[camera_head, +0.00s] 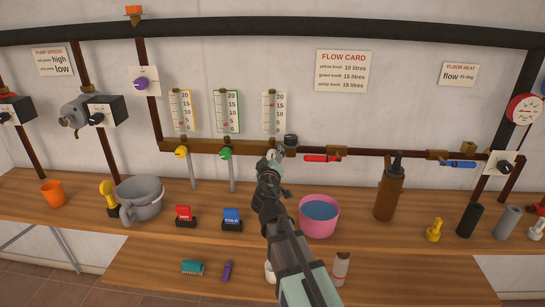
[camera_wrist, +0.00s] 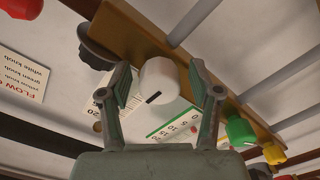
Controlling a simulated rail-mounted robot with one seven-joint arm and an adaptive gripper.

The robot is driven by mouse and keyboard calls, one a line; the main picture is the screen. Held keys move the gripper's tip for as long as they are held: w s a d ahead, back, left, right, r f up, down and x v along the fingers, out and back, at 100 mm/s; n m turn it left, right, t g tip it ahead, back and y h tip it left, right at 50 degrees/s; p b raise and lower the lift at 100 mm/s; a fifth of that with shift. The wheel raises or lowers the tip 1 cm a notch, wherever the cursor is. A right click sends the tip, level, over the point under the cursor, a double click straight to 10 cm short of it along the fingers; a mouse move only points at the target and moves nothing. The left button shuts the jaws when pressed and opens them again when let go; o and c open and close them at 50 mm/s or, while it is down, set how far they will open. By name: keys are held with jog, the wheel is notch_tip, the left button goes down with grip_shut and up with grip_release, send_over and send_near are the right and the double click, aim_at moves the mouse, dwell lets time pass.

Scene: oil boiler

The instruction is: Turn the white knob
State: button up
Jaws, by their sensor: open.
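The white knob (camera_wrist: 158,76) is in the middle of the wrist view, a pale round knob with a dark slot mark, mounted on the brown manifold bar (camera_wrist: 150,45). My gripper (camera_wrist: 160,84) is open, with one finger on either side of the knob and small visible gaps. I cannot tell whether either finger touches it. In the head view my gripper (camera_head: 271,161) is at the manifold below the white-framed flow gauge (camera_head: 274,112), and it mostly hides the knob.
The green knob (camera_head: 225,153) and yellow knob (camera_head: 181,152) are left along the bar. A dark round fitting (camera_head: 291,141) and red lever (camera_head: 322,158) are close on the right. Below, a pink bucket (camera_head: 318,230) and a grey pot (camera_head: 140,205) stand on the bench.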

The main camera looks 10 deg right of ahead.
jog(key=c, duration=1.1)
jog(key=shift+c, duration=0.2)
jog(key=shift+n+b, duration=0.45)
jog(key=shift+n, duration=0.65)
jog(key=o, duration=1.1)
jog(key=shift+o, duration=0.2)
